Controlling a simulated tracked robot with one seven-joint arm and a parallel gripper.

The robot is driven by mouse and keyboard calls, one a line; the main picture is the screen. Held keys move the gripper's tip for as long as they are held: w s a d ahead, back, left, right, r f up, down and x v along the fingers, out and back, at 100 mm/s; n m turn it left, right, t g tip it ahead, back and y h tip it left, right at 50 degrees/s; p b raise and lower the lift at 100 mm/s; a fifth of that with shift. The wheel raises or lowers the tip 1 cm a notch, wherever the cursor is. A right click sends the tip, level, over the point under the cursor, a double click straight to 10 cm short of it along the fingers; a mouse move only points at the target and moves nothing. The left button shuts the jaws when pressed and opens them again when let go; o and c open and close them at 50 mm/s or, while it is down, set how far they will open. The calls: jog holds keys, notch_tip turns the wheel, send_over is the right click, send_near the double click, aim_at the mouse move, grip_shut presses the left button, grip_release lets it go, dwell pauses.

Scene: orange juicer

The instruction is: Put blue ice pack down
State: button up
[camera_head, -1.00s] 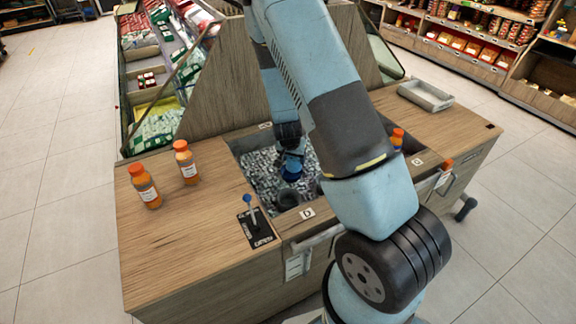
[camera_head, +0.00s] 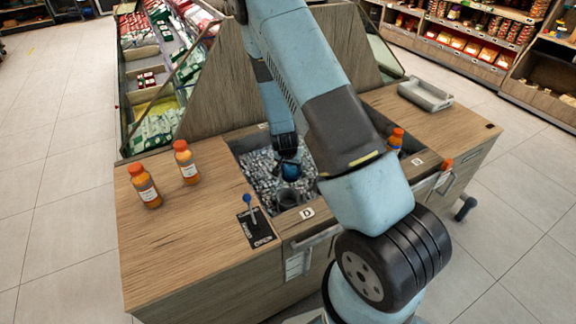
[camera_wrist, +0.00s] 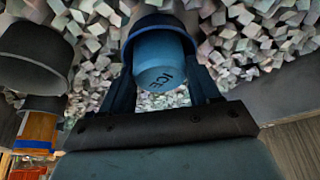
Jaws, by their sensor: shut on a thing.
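The blue ice pack (camera_wrist: 160,62), a blue cylinder lettered "ICE" with a darker rim, sits between the two fingers of my gripper (camera_wrist: 162,80) in the wrist view. The fingers are shut on it. In the head view my gripper (camera_head: 287,150) is over the ice bin (camera_head: 230,150), with the blue ice pack (camera_head: 289,170) below it at the ice. Whether the pack touches the ice cannot be told. My arm hides the right part of the bin.
A dark cup (camera_head: 288,198) is in the bin near the pack. Two orange bottles (camera_head: 145,187) (camera_head: 187,163) stand on the left counter beside a lever (camera_head: 253,212). Another orange bottle (camera_head: 396,138) is right of my arm. A grey tray (camera_head: 425,95) lies at the back right.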

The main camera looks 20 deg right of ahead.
jog(key=o, duration=1.1)
jog(key=shift+o, duration=0.2)
